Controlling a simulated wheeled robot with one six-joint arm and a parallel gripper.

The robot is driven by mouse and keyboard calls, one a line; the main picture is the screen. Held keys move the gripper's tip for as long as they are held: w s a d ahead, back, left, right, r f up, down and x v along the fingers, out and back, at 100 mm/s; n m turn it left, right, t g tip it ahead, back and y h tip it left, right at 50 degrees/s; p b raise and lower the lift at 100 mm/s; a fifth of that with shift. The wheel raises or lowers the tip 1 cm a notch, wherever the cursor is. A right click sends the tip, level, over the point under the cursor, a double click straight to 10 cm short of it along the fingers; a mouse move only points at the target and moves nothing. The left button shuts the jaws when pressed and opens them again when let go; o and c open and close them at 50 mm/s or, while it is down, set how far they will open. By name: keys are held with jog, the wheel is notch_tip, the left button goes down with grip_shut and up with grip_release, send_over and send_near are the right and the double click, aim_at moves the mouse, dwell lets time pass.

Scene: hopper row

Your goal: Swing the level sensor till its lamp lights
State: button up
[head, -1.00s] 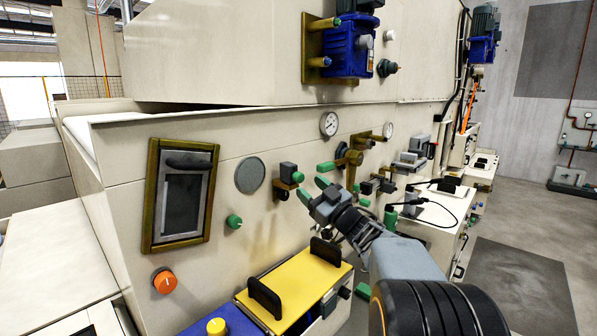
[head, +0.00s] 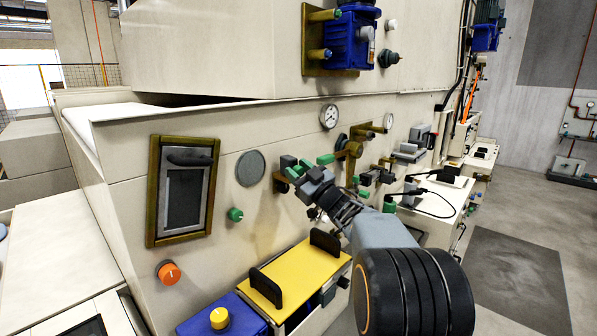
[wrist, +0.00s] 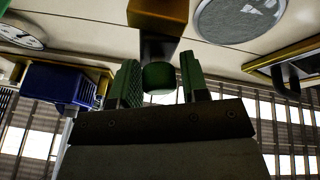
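A small dark block with a green rounded end, which looks like the level sensor (head: 288,161), sticks out from the machine's front on a brown bracket, right of a round grey disc. In the wrist view its green end (wrist: 160,78) sits between the two green fingers of my gripper (wrist: 160,88), below the brown bracket (wrist: 158,12). My gripper (head: 315,164) looks open around it; a gap shows by the right finger, while contact at the left finger cannot be told. The gripper partly hides the sensor in the head view. I cannot make out a lit lamp.
A green knob (head: 235,214) and an orange knob (head: 168,272) are on the panel at left. A yellow-topped box with black handles (head: 285,284) stands below my gripper. A brown lever fitting (head: 352,150) and a gauge (head: 329,116) are close on the right.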

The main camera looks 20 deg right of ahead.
jog(key=c, duration=0.5)
jog(key=shift+o, duration=0.2)
jog(key=shift+d, duration=0.15)
jog(key=shift+d+n+y, duration=0.15)
jog(key=shift+n+y, duration=0.35)
jog(key=shift+y, duration=0.2)
jog(key=o, duration=0.8)
jog(key=shift+g, duration=0.3)
